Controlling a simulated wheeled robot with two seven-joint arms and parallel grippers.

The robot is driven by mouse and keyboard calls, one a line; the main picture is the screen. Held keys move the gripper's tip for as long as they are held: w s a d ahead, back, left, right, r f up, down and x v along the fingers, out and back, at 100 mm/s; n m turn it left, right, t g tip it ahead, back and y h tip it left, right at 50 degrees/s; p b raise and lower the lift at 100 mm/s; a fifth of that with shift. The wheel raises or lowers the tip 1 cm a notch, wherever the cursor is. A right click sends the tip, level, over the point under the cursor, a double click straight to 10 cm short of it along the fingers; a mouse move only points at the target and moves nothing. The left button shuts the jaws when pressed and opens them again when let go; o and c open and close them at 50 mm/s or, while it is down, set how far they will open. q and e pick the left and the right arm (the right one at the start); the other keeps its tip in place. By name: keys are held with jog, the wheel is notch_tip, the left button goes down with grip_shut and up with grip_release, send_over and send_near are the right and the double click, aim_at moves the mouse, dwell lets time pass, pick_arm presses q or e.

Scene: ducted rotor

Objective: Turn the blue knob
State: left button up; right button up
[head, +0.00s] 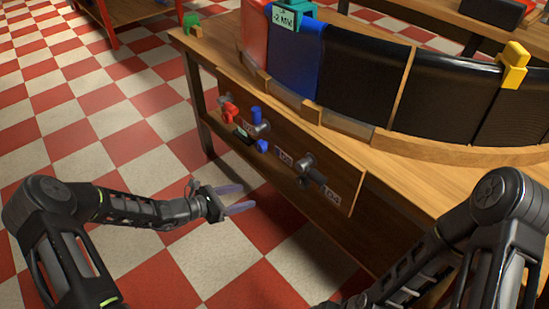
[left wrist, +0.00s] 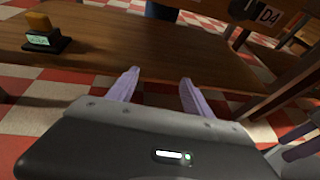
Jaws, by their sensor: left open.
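Blue parts of a knob (head: 256,114) show on the wooden front panel, one above and one below a grey hub; I cannot tell if they are one piece. My left gripper (head: 240,199) is open and empty, in front of and below the panel, apart from the knob. Its two pale purple fingers also show spread in the left wrist view (left wrist: 158,85), with nothing between them. A dark blue cylinder (left wrist: 162,9) shows partly at the top edge there; I cannot tell what it is.
A red knob (head: 229,113) sits just left of the blue one. Dark knobs (head: 306,164) sit to the right, near a D4 label (head: 331,196). The wooden table (head: 440,190) bears a curved duct (head: 365,90). Checkered floor (head: 130,130) is clear at left.

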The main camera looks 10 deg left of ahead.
aim_at(258, 147)
pick_arm(q)
jog(key=w+a+r+n+t+h, duration=0.1)
jog(key=w+r+n+t, duration=0.3)
jog(key=r, duration=0.5)
jog(key=shift+w+a+r, duration=0.35)
jog(key=shift+w+a, duration=0.1)
jog(key=shift+w, duration=0.45)
pick_arm(e)
jog(key=shift+w+d+r, duration=0.25)
jog(key=shift+w+r, duration=0.05)
pick_arm(q)
jog(key=b+x, duration=0.1)
jog(key=x, duration=0.6)
jog(key=shift+w+d, duration=0.3)
jog(key=shift+w, duration=0.05)
jog(key=shift+r, duration=0.1)
pick_arm(e)
jog(key=shift+w+d+f, duration=0.15)
jog(key=shift+f, duration=0.3)
jog(key=shift+w+d+f, duration=0.1)
jog(key=shift+f, duration=0.35)
